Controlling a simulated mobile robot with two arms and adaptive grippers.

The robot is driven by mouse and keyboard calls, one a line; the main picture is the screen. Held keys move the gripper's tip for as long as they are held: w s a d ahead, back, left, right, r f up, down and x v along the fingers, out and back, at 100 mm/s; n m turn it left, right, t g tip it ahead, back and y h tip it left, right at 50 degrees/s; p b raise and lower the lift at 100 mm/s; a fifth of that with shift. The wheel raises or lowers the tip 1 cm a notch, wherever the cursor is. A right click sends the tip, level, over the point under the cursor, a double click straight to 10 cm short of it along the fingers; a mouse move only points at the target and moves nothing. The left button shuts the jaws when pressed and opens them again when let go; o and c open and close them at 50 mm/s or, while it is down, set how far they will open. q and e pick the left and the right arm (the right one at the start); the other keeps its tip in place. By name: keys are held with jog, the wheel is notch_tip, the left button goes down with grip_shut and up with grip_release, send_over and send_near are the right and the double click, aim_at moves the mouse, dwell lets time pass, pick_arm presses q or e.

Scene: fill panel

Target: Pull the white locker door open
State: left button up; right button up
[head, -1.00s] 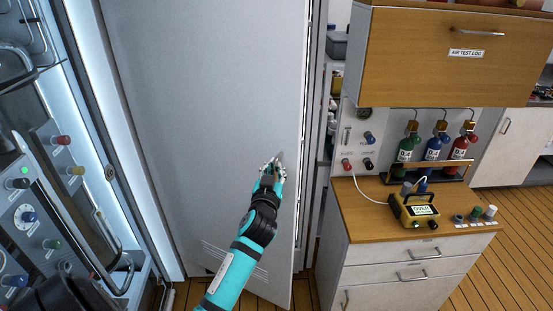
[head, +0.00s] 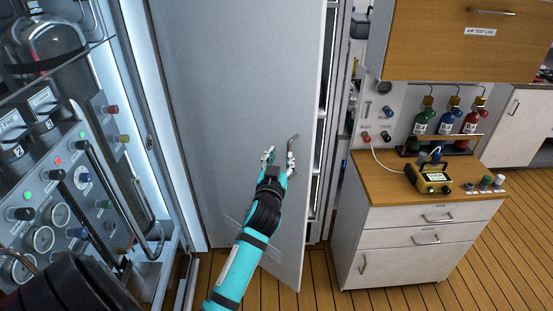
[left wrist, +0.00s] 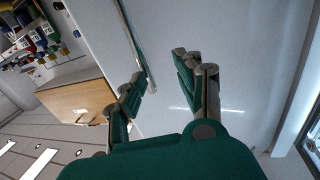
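The white locker door (head: 225,110) stands ajar in the middle of the head view. A gap along its right edge shows shelves inside. Its grey bar handle (head: 293,141) is near that edge. My left gripper (head: 280,160) is open in front of the door, just below and left of the handle's top. Its fingers are spread and hold nothing. In the left wrist view the open fingers (left wrist: 162,85) face the white door panel (left wrist: 245,50). A long grey bar or edge runs down to the left finger there; I cannot tell which it is. My right gripper is not in view.
A panel of gauges and knobs (head: 55,205) stands close on the left. Wooden floor (head: 330,295) is clear between door and bench.

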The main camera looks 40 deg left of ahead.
pick_arm(q)
jog(key=a+v, duration=0.1)
jog(key=v, duration=0.8)
jog(key=shift+s+r, duration=0.3)
jog(key=shift+s, duration=0.1)
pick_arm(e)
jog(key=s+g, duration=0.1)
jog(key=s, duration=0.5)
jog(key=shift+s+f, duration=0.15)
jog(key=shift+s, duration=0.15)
pick_arm(q)
jog(key=shift+a, duration=0.15)
